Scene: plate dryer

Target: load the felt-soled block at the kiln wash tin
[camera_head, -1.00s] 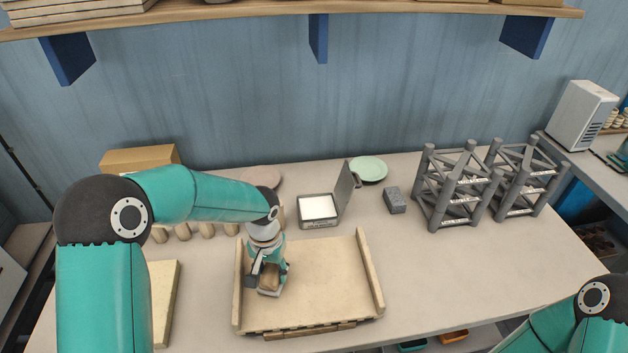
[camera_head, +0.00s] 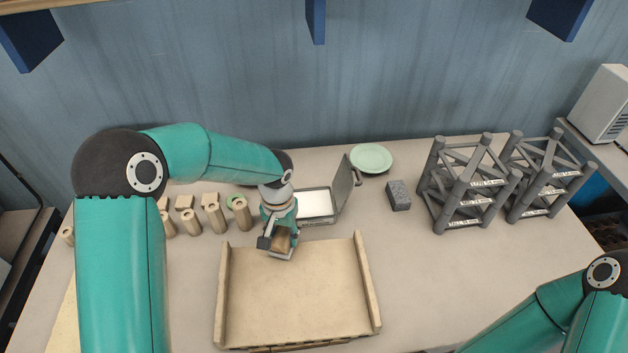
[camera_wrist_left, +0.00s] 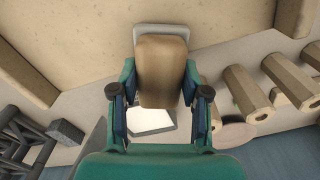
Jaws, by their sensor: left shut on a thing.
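My left gripper (camera_head: 277,240) is shut on the felt-soled block (camera_head: 281,239), which has a tan wooden body and a pale grey sole. In the left wrist view the block (camera_wrist_left: 161,72) sits between the two fingers (camera_wrist_left: 160,108). In the head view it is over the back left part of the tan walled board. The kiln wash tin (camera_head: 341,205) is open behind and right of the gripper, its lid raised on the right and a white filling inside. The gripper hides part of the tin's left side. The right arm shows at lower right, but its gripper is out of view.
The tan board (camera_head: 300,300) has raised sides. Several wooden posts (camera_head: 215,217) stand left of the gripper. A green plate (camera_head: 372,158), a grey block (camera_head: 398,195) and grey lattice racks (camera_head: 468,190) stand to the right. The table right of the board is clear.

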